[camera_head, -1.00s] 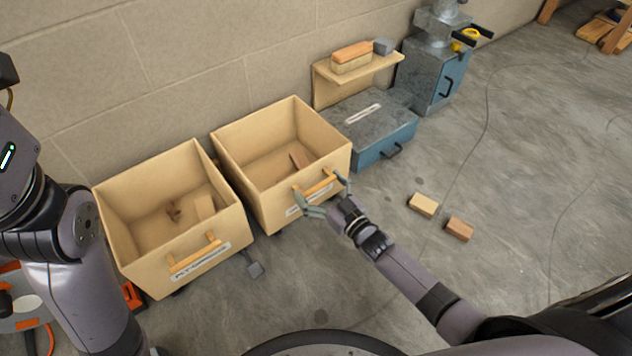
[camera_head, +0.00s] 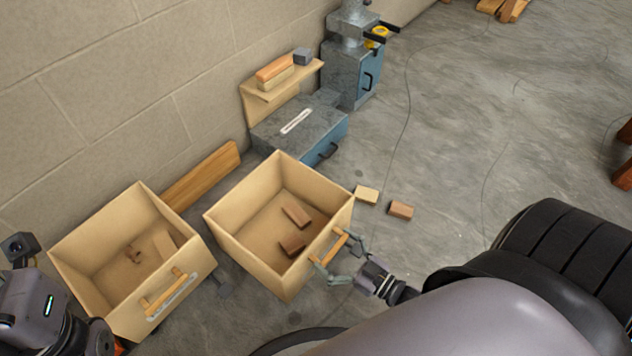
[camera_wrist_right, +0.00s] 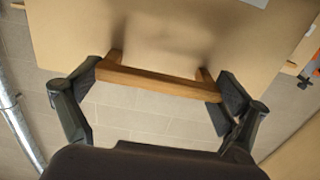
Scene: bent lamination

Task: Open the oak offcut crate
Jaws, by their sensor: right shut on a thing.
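My right gripper (camera_head: 340,262) is shut on this handle, with one finger at each end of the bar. No label is readable on this crate, so I cannot confirm that it is the oak one. The left arm shows at the lower left, but its gripper fingers are not visible.
A similar crate (camera_head: 80,262) with a front handle and label stands at left. A long wooden board (camera_head: 200,176) leans by the wall. A blue-grey cabinet (camera_head: 275,135) stands behind. Two loose blocks (camera_head: 367,194) lie on the floor.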

